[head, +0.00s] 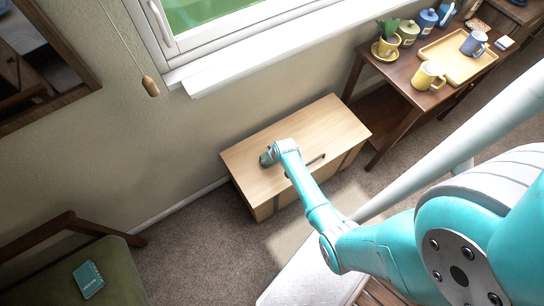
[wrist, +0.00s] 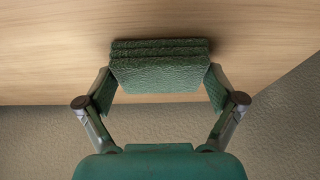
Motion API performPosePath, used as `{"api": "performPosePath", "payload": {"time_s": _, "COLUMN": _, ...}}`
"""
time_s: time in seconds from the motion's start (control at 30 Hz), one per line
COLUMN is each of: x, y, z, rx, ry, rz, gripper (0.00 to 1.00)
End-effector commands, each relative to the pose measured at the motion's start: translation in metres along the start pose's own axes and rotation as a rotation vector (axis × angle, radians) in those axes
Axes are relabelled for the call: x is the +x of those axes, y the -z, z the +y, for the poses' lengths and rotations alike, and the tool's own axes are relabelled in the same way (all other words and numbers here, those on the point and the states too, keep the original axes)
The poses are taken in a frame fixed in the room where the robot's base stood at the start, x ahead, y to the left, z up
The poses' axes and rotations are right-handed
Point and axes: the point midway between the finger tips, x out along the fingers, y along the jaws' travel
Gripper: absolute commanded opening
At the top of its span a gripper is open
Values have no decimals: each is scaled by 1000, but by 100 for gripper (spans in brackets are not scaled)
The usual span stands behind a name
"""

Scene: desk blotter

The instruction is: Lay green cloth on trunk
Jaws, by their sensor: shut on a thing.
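The green cloth (wrist: 160,70) is a thick, folded, textured pad between the two fingers of my gripper (wrist: 160,88) in the wrist view. The fingers are shut on its left and right ends. In the head view a small part of the cloth (head: 265,159) shows at the tip of my gripper (head: 271,154), over the left part of the trunk's lid. The trunk (head: 325,122) is a pale wooden box with a flat, closed lid and a dark handle. Its lid (wrist: 50,45) fills the upper wrist view behind the cloth. I cannot tell whether the cloth touches the lid.
The lid is otherwise bare. A dark wooden table (head: 395,75) to the right holds a tray (head: 455,60), mugs, a potted plant and jars. A green-seated chair (head: 120,270) with a teal book (head: 88,280) stands lower left. A pull cord (head: 151,86) hangs by the window.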

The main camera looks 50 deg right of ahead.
Motion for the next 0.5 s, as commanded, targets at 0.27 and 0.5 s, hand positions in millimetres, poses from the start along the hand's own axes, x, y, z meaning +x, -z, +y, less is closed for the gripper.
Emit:
{"api": "performPosePath", "payload": {"time_s": 0.27, "x": 1, "y": 0, "z": 0, "rx": 0, "ry": 0, "rz": 0, "gripper": 60}}
{"api": "performPosePath", "payload": {"time_s": 0.5, "x": 2, "y": -1, "z": 0, "rx": 0, "ry": 0, "rz": -1, "gripper": 100}}
